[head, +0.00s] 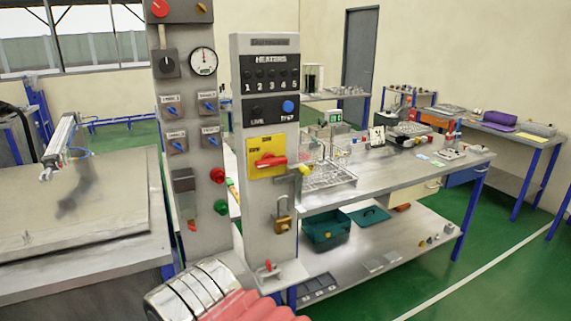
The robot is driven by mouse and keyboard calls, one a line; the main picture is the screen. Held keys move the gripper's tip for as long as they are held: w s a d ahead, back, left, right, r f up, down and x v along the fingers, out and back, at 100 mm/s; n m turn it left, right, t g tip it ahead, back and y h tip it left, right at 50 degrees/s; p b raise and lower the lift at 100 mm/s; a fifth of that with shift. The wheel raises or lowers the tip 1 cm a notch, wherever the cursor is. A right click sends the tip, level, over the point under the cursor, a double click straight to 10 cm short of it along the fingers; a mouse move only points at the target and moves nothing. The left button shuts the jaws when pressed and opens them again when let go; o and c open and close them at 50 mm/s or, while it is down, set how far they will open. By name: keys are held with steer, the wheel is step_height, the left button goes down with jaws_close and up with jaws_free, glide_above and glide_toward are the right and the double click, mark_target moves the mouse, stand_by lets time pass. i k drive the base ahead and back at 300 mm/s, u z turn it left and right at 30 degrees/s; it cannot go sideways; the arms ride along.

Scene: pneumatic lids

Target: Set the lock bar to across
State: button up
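A grey control panel (265,48) marked HEATERS stands upright near the middle of the head view. Its yellow plate (262,143) carries a red handle (270,161) that lies roughly level. A small grey bar with a yellow knob (306,169) sticks out to the right just below the handle. It looks like the lock bar, but its exact angle is hard to tell. A brass padlock (283,224) hangs below on the panel.
A small ledge (290,272) at the panel's foot holds a red and white item. A taller panel (190,100) with switches and a gauge stands at left. A workbench (400,165) with a wire rack (328,175) is behind at right. Green floor (480,270) is open at right.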

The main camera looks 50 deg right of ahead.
mark_target(301, 169)
steer(key=z, duration=1.45)
